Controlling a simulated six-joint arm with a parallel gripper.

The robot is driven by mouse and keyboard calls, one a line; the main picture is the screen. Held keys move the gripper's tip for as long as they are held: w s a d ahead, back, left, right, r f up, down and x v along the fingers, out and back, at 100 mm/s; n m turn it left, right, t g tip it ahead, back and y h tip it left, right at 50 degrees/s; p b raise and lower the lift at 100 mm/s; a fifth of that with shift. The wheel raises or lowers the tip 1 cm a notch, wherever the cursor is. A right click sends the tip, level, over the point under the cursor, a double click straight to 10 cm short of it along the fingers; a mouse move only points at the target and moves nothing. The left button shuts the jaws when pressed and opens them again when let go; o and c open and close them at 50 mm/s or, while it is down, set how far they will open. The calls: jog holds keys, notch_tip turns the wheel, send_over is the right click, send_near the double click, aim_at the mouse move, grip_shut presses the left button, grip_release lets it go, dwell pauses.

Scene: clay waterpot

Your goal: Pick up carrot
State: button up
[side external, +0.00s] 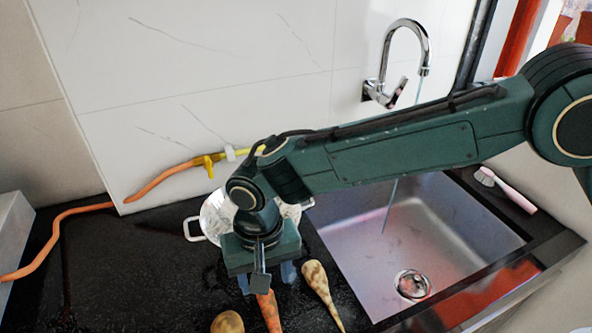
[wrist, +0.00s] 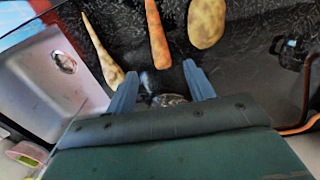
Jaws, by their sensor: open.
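The orange carrot (side external: 269,312) lies on the black counter, partly hidden by my gripper in the side view. In the wrist view the carrot (wrist: 157,30) points down from the top edge, its near end by the gap between the fingertips. Whether the fingers touch the carrot cannot be told.
A pale tapered root (side external: 318,285) lies right of the carrot, and a round potato (side external: 227,322) left. The sink (side external: 450,235) is right, with running tap (side external: 405,45) and pink brush (side external: 508,190).

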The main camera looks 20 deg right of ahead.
send_over(270, 308)
jog(key=shift+a+f, duration=0.1)
jog(key=shift+f, duration=2.55)
jog(key=shift+f, duration=2.55)
jog(key=c, duration=1)
jog(key=shift+c, duration=0.2)
jog(key=shift+r, duration=0.15)
notch_tip(270, 308, up, 20)
